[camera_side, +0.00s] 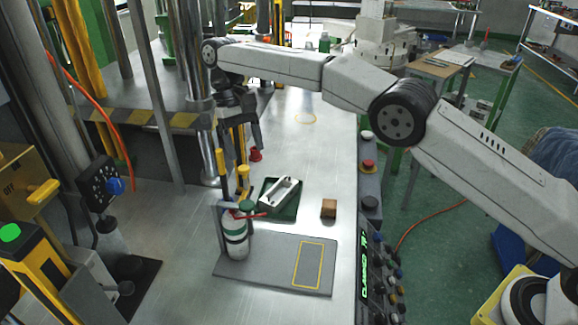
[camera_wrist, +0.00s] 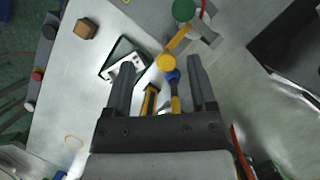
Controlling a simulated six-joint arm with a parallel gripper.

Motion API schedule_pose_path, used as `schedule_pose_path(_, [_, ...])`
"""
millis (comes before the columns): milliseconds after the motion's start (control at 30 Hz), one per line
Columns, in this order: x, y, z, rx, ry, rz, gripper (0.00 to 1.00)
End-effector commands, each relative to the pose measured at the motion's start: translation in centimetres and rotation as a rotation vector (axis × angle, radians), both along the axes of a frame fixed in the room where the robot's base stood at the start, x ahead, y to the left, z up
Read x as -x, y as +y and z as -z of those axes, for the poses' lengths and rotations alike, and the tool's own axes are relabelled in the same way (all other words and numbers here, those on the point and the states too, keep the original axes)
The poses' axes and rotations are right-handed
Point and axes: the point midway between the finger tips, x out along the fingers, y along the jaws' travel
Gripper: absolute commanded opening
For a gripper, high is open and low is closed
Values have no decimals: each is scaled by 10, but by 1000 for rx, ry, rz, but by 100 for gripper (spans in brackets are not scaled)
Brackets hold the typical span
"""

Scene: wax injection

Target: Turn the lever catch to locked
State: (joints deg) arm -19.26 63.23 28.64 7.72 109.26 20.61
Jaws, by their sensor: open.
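Several upright levers with yellow grips stand beside the metal column. In the side view one yellow grip (camera_side: 220,166) is left of another, shorter one (camera_side: 243,173). I cannot tell for sure which is the lever catch. My gripper (camera_side: 239,146) is open and points down just above and behind them. In the wrist view my gripper (camera_wrist: 163,60) has a round yellow knob (camera_wrist: 166,62) and a blue-topped lever (camera_wrist: 172,77) showing between its fingers. No contact is clear. A further yellow grip (camera_wrist: 178,40) leans by a grey bracket. The catch's locked mark is not visible.
A white and green canister (camera_side: 235,236) with a red lever stands in front, on a grey mat (camera_side: 272,275). A green tray (camera_side: 290,209) holds a white part. A brown block (camera_side: 328,208) and control panel (camera_side: 371,275) lie right. A red button (camera_side: 255,155) is nearby.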

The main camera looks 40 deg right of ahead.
Motion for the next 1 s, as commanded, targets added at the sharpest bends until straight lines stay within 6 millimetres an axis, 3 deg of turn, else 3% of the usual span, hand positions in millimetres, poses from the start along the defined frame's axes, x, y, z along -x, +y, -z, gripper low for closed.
schedule_pose_path(733, [37,-12,-45,0,0,-1,72])
schedule_pose_path(1000, [53,-17,-52,1,1,-1,72])
